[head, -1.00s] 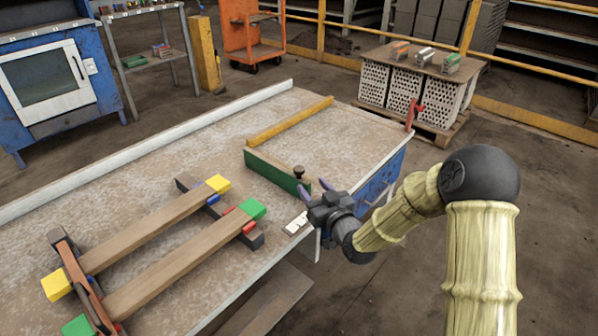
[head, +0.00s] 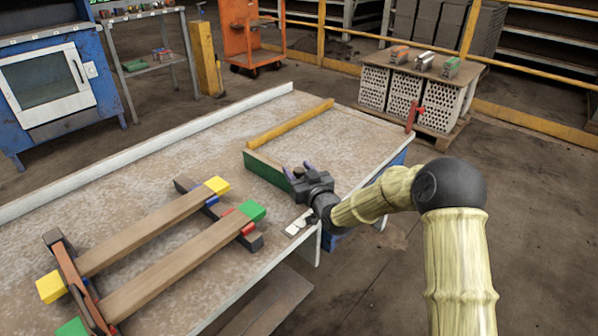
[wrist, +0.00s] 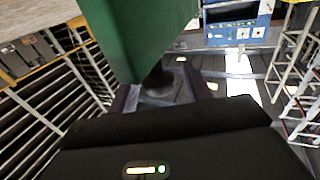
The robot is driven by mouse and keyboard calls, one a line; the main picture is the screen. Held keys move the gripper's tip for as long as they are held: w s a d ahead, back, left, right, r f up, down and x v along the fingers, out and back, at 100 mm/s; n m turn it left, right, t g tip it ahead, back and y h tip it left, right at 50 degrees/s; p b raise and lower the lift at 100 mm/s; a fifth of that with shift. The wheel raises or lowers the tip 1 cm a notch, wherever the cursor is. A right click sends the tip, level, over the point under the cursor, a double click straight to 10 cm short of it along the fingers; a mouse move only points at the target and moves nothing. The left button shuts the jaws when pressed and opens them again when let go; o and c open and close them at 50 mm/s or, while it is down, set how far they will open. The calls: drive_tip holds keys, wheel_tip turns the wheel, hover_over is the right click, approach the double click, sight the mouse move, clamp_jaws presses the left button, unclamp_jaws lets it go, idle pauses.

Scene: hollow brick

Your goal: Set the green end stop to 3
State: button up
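A long green board (head: 262,168), which I take to be the green end stop, stands on the near right part of the table. My gripper (head: 299,168) is at the board's near right end. No numbered scale is readable.
A yellow bar (head: 290,123) lies behind the green board on the table (head: 180,160). White plates (head: 299,222) sit at the near edge. Two wooden rails (head: 180,262) with yellow and green end blocks lie at left. A red clamp-like part (head: 411,116) stands at the right corner.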

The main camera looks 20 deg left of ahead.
clamp_jaws()
drive_tip(key=s, duration=0.1)
drive_tip(key=s+a, duration=0.1)
drive_tip(key=shift+s, duration=0.4)
drive_tip(key=shift+o, duration=0.2)
unclamp_jaws()
drive_tip(key=p+v, duration=0.2)
drive_tip(key=v, duration=1.5)
